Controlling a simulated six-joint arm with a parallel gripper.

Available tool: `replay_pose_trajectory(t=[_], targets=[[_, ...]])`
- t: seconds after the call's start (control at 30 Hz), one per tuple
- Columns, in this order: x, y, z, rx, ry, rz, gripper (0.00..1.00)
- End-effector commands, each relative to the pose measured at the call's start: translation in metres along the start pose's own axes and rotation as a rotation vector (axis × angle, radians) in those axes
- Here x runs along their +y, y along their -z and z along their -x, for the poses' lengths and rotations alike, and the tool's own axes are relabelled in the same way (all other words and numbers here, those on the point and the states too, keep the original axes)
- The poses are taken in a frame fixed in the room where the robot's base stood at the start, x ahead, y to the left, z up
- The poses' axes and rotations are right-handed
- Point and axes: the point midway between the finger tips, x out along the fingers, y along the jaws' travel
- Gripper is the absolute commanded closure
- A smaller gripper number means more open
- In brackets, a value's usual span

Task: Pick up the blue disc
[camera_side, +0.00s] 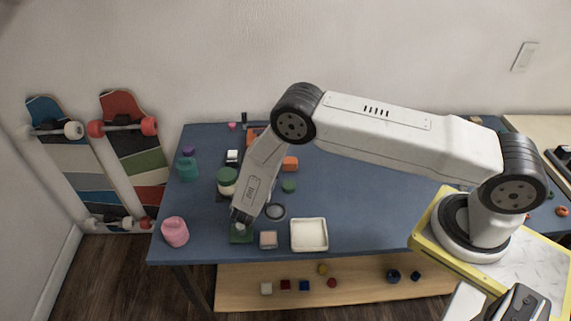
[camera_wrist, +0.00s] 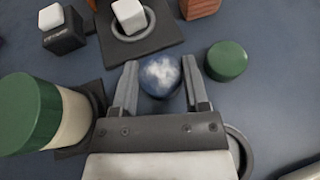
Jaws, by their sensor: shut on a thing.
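A rounded blue thing with white cloudy patches, which I take for the blue disc (camera_wrist: 160,76), is between the two fingers of my gripper (camera_wrist: 160,88) in the wrist view. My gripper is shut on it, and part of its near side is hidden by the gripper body. In the side view my gripper (camera_side: 240,226) points down near the front left of the blue table, and the disc cannot be made out there.
A green disc (camera_wrist: 227,61) lies just right of the fingers. A green-lidded jar (camera_wrist: 42,112) stands close on the left. A white cube (camera_wrist: 129,15) sits on a dark ringed plate behind. A white tray (camera_side: 309,235) and pink cup (camera_side: 175,232) stand near the table's front edge.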

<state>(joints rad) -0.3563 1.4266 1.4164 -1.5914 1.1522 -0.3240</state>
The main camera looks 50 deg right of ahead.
Motion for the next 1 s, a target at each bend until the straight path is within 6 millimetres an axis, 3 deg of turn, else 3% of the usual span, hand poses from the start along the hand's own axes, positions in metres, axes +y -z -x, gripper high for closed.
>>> replay_pose_trajectory(t=[0.13,0.57,1.0], targets=[[0.0,-0.016,0.006,-0.001,0.0,-0.002,0.97],[-0.035,-0.052,0.042,-0.001,-0.002,-0.001,0.97],[-0.09,-0.072,0.082,-0.001,-0.002,0.001,0.97]])
